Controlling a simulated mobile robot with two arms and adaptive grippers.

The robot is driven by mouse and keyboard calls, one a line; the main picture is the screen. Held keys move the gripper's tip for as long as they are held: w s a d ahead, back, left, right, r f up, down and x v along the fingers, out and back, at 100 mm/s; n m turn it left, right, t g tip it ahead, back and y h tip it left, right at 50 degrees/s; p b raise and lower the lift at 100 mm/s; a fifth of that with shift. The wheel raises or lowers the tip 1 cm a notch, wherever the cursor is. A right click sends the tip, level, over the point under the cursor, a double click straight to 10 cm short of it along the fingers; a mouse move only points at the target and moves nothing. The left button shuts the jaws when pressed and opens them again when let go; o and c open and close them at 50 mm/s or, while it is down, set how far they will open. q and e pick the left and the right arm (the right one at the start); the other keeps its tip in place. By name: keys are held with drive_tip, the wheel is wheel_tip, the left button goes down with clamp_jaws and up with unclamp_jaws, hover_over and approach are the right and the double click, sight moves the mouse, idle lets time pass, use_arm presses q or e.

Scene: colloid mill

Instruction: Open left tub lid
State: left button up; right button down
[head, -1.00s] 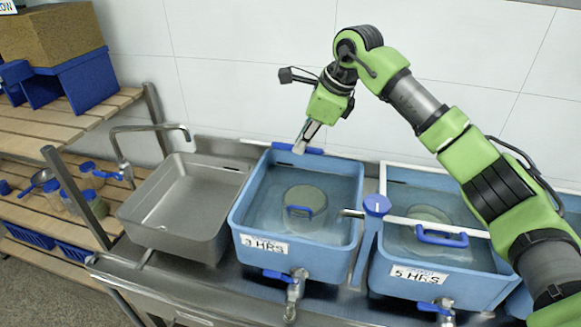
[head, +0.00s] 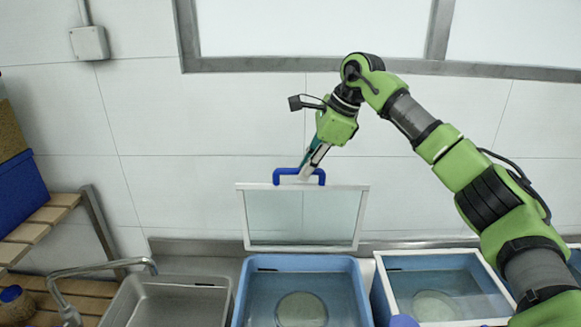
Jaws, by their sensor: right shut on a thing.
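The left tub (head: 359,302) is blue and stands at the lower middle, with its top open and a round shape visible inside. Its lid (head: 305,216) is a clear panel with a white frame, standing nearly upright at the tub's back edge. A blue handle (head: 288,171) is on the lid's top edge. My right gripper (head: 308,171) is shut on this handle, its fingers reaching down from above right. The fingertips are partly hidden around the handle. My left gripper is out of view.
A second blue tub (head: 440,284) with a white-framed lid stands to the right. A metal sink (head: 180,290) with a tap (head: 100,266) is to the left. Wooden shelves (head: 40,220) are at the far left. A tiled wall (head: 230,125) rises behind.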

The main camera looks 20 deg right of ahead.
drive_tip(key=shift+w+d+f, duration=0.2)
drive_tip(key=shift+w+f, duration=0.1)
drive_tip(key=shift+f, duration=0.1)
drive_tip(key=shift+w+d+f+p, duration=0.1)
drive_tip(key=shift+w+p, duration=0.25)
drive_tip(key=shift+w, duration=0.05)
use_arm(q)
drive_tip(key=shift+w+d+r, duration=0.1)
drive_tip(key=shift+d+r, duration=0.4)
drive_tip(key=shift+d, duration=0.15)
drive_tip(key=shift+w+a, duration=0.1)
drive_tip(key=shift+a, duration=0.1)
use_arm(e)
drive_tip(key=c, duration=2)
unclamp_jaws()
drive_tip(key=shift+c, duration=0.2)
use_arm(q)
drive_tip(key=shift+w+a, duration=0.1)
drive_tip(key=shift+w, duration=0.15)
use_arm(e)
drive_tip(key=w+v, duration=0.1)
drive_tip(key=v, duration=1)
drive_tip(key=shift+r, duration=0.4)
drive_tip(key=shift+d, duration=0.15)
